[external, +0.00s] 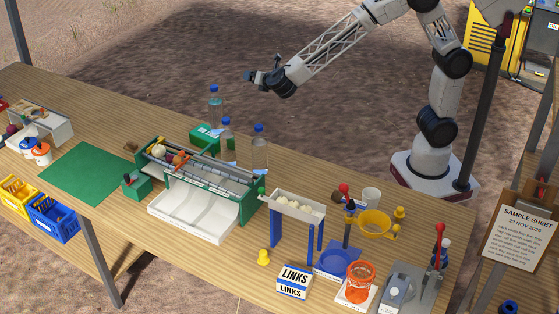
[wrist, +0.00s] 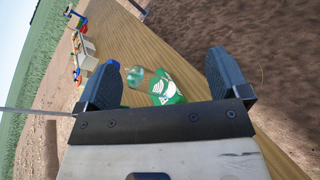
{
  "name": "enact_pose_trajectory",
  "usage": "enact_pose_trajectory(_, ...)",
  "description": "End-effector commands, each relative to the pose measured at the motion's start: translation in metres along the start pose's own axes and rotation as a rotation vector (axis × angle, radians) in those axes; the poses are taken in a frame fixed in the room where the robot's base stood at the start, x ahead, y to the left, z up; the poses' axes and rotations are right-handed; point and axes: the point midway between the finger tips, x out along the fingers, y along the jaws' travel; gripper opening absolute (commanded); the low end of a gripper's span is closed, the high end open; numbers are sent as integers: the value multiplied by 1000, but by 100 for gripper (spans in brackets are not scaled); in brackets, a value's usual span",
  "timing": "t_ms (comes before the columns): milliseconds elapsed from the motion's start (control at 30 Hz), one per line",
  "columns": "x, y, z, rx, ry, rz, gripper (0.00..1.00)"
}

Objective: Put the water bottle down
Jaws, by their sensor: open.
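Three clear water bottles with blue caps stand upright on the wooden table: one at the far edge (external: 214,112), one in the middle (external: 227,138) and one further right (external: 260,155). I cannot tell which one the task means. My gripper (external: 249,76) is raised above and beyond the table's far edge, up and to the right of the far-edge bottle and apart from it. In the wrist view my gripper (wrist: 166,78) is open, with nothing between its fingers. Beyond the fingers, a clear bottle (wrist: 135,77) stands on the table beside a green box (wrist: 166,93).
The green box (external: 204,136) sits near the bottles. A green-framed roller machine (external: 247,207) with a white tray (external: 190,216) stands in front. A blue-legged stand (external: 276,230) is to its right. A green mat (external: 90,172) lies clear at left.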

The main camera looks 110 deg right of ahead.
Motion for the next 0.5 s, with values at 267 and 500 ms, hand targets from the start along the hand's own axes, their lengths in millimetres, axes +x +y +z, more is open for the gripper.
enact_pose_trajectory(267, -72, -67, 43, 296, 123, -189, 94)
enact_pose_trajectory(500, -135, -129, 65, 548, 230, -363, 94)
